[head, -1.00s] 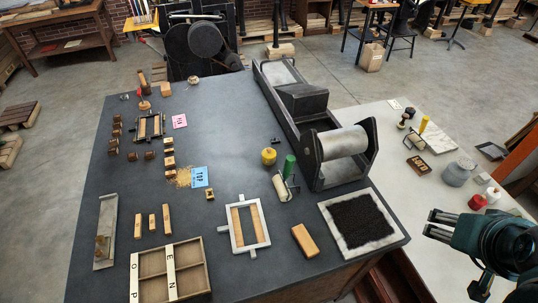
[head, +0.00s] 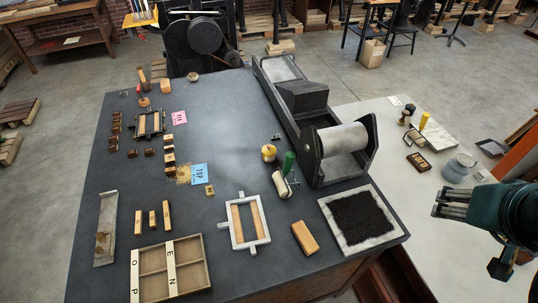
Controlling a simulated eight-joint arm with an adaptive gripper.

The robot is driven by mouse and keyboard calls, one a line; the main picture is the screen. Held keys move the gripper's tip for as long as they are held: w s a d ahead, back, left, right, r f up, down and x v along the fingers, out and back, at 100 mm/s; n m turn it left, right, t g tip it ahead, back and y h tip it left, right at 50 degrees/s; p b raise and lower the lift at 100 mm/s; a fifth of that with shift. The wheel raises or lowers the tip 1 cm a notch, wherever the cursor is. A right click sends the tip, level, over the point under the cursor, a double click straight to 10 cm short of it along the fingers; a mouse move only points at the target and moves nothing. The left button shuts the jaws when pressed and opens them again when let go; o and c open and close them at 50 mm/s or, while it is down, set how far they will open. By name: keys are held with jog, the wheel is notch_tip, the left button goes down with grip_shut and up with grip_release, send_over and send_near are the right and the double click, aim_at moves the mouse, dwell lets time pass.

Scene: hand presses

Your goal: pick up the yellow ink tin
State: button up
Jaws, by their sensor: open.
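A small, rounded yellow object (head: 269,152), which looks like the yellow ink tin, stands on the dark table (head: 225,245) near its middle. It is just left of a green-handled roller (head: 288,163), and its details are too small to make out. My gripper (head: 440,203) is at the right, over the pale side table, with its fingers pointing left. It is open, with nothing seen between its fingers, and well away from the yellow object.
A press with a large roller (head: 343,141) stands behind and right of the yellow object. A white frame (head: 237,239), a wooden block (head: 305,237) and a black-filled tray (head: 331,207) lie in front. The pale side table (head: 411,184) holds a grey can (head: 459,168).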

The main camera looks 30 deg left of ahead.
jog(key=w+a+r+n+g, duration=0.2)
jog(key=w+a+r+n, duration=0.25)
jog(key=w+a, duration=0.35)
jog(key=n+g+p, duration=0.3)
jog(key=n+g, duration=0.2)
jog(key=n, duration=0.8)
send_over(270, 146)
notch_tip(270, 146, down, 28)
jog(key=shift+w+r, duration=0.1)
jog(key=shift+r, duration=0.05)
jog(key=shift+f, duration=0.55)
